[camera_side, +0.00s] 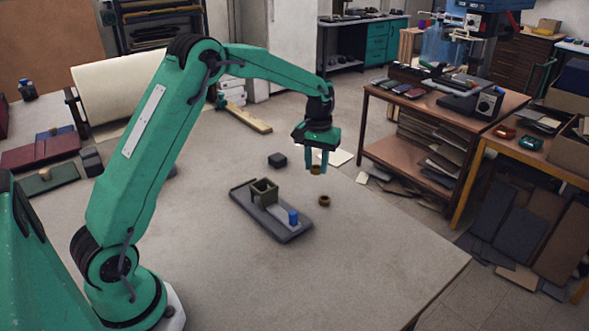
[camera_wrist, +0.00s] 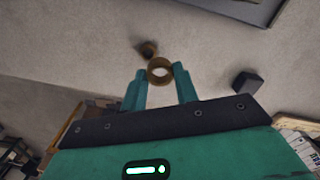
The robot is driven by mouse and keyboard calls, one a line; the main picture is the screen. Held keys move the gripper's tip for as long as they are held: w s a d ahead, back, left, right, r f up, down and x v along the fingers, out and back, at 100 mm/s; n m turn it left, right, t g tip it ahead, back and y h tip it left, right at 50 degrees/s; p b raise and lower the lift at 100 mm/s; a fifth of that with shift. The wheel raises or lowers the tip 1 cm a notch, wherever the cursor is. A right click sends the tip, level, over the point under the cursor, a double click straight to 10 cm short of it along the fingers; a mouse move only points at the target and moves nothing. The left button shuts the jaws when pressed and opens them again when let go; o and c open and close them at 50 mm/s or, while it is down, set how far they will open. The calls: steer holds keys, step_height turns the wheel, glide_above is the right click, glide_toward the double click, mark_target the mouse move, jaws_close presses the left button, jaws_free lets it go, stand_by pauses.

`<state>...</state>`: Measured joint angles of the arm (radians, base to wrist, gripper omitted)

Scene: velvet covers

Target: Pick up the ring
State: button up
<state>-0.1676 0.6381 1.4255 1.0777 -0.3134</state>
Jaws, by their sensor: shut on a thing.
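My gripper (camera_side: 316,168) is above the table, to the right of the dark tray in the side view. Its fingers point down and are shut on a brown ring (camera_side: 316,171), held clear of the table. In the wrist view the ring (camera_wrist: 160,80) sits between the two green fingertips (camera_wrist: 160,68), with its hole visible. A second, similar brown ring (camera_side: 324,201) lies on the table below my gripper. It also shows in the wrist view (camera_wrist: 148,46), small and dark, just beyond the held ring.
A dark grey tray (camera_side: 287,238) carries an open olive box (camera_side: 264,192) and a blue peg (camera_side: 293,217). A small black block (camera_side: 277,160) lies behind the tray. The table (camera_side: 380,255) is bare to the right and front.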

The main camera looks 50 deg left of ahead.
steer(key=shift+s+d+r, duration=0.1)
steer(key=shift+d+r, duration=0.1)
steer(key=shift+d, duration=0.25)
stand_by(0.3)
